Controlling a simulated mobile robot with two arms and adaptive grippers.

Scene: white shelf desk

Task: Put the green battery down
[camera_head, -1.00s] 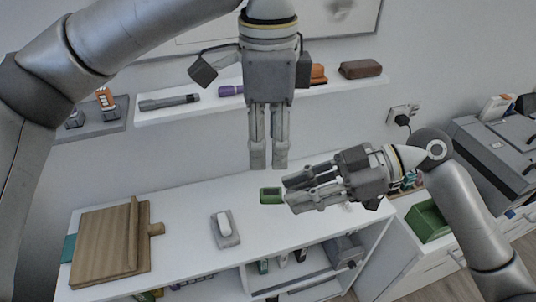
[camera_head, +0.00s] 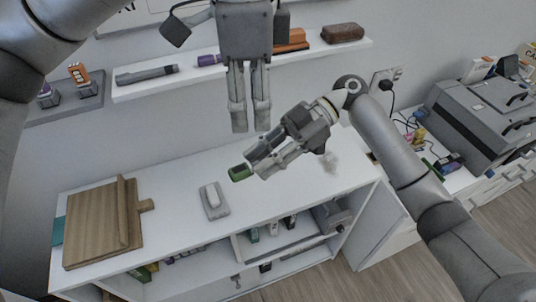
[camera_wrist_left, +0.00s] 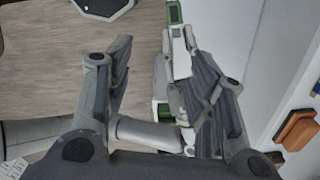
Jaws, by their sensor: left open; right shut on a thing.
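The green battery (camera_head: 238,173) is in the fingertips of my right gripper (camera_head: 257,167). It appears above the white desk top (camera_head: 285,200), up and right of the grey pad; I cannot tell its exact height. In the left wrist view the battery (camera_wrist_left: 174,12) is at the top edge, at the tips of the right gripper's fingers. My left gripper (camera_head: 250,128) is open and empty, pointing down, just above and behind the right gripper in the head view. The right fingers hide part of the battery.
A grey pad (camera_head: 217,212) with a white item lies on the desk. A wooden board (camera_head: 90,225) lies at the left. The wall shelf (camera_head: 130,91) holds a flashlight (camera_head: 147,74) and a brown block (camera_head: 342,33). Clear desk surface lies right of the pad.

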